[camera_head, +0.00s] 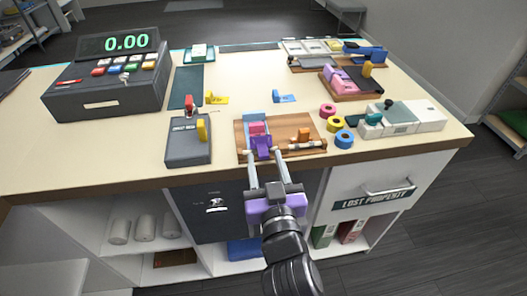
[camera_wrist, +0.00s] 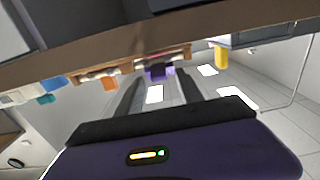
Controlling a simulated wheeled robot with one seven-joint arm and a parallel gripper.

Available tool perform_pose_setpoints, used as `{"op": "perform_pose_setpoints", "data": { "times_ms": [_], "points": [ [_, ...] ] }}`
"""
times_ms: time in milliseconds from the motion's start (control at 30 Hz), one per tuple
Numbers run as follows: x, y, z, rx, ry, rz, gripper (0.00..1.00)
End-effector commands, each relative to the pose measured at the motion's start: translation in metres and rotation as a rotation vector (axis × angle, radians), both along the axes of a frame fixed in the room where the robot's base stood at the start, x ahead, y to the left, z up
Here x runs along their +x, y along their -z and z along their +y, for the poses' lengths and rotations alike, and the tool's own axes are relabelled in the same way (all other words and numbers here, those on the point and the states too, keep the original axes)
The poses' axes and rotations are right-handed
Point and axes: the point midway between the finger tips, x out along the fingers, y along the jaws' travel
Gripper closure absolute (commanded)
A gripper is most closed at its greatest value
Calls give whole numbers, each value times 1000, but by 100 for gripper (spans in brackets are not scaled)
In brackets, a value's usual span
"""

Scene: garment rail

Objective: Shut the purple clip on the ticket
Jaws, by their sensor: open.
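The purple clip (camera_head: 262,147) sits at the front edge of a wooden board (camera_head: 299,131) on the counter. It also shows in the wrist view (camera_wrist: 158,72). A pink block (camera_head: 258,128) lies just behind it, with a flat blue piece (camera_head: 254,117) farther back; I cannot tell whether that is the ticket. How far the clip is open is too small to tell. My gripper (camera_head: 266,158) is open, its fingers reaching the board's front edge on either side of the clip. It appears empty, and I cannot tell whether it touches the clip.
An orange-capped roller (camera_head: 306,141) lies on the board's right. A dark grey box (camera_head: 188,147) with a yellow handle stands left. Tape rolls (camera_head: 344,138) stand right. A cash register (camera_head: 109,84) is at back left. Blue (camera_head: 287,98) and yellow (camera_head: 219,99) tags lie behind on clear counter.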

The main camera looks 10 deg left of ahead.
Motion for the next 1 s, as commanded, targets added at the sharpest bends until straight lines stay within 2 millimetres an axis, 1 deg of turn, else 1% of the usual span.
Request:
{"op": "perform_pose_setpoints", "data": {
  "times_ms": [33, 100, 200, 333, 567, 700, 767, 800, 1000],
  "points": [
    [8, -1, 2, 1, 1, 0, 56],
    [16, -1, 4, 0, 0, 0, 56],
    [23, -1, 7, 0, 0, -1, 56],
    [28, 0, 8, 0, 0, 0, 56],
    [28, 1, 8, 0, 0, 0, 56],
    [28, 0, 8, 0, 0, 0, 84],
    [28, 0, 8, 0, 0, 0, 96],
    [28, 0, 8, 0, 0, 0, 100],
    [28, 0, 8, -1, 0, 2, 100]
  ]
}}
